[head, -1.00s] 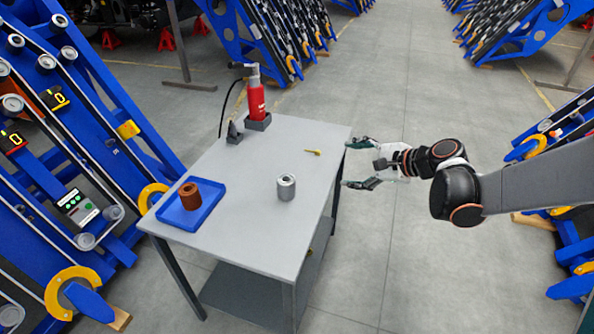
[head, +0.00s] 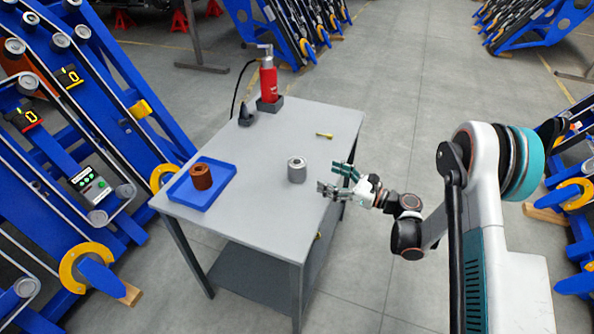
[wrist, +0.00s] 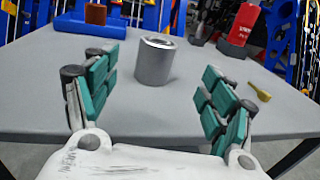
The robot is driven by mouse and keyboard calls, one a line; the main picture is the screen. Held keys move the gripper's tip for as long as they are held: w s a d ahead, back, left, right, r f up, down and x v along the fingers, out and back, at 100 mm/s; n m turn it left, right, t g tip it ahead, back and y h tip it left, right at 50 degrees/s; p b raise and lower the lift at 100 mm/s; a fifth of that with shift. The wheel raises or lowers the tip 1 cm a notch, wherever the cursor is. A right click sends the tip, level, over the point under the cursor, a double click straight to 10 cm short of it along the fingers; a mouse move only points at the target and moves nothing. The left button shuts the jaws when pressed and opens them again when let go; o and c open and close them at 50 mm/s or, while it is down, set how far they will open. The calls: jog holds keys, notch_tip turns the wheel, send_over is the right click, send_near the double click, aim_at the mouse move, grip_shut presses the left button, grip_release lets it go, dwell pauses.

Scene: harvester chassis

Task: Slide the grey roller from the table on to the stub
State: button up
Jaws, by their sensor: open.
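The grey roller (head: 297,171) stands upright on the grey table (head: 262,215), near its right side. My gripper (head: 333,178) is open and empty at the table's right edge, pointing at the roller with a gap between. In the wrist view the roller (wrist: 155,61) stands ahead, between the two spread fingers and beyond them. The blue chassis (head: 118,128) at the left carries several grey rollers along its rails. I cannot tell which of its fittings is the bare stub.
A blue tray (head: 229,169) with a brown roller (head: 201,177) lies on the table's left part. A red bottle-shaped tool (head: 268,80) in a dark holder and a small black object (head: 246,114) stand at the back. A small yellow item (head: 325,135) lies behind the grey roller.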

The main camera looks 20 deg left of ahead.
aim_at(301, 164)
jog(key=b+x, duration=0.1)
jog(key=x, duration=0.6)
jog(key=shift+a+b, duration=0.2)
jog(key=shift+b, duration=0.15)
jog(key=b+x, duration=0.2)
jog(key=x, duration=0.2)
jog(key=shift+s+a+f, duration=0.1)
jog(key=shift+a, duration=0.6)
jog(key=c, duration=1.5)
jog(key=shift+c, duration=0.6)
jog(key=shift+r, duration=0.25)
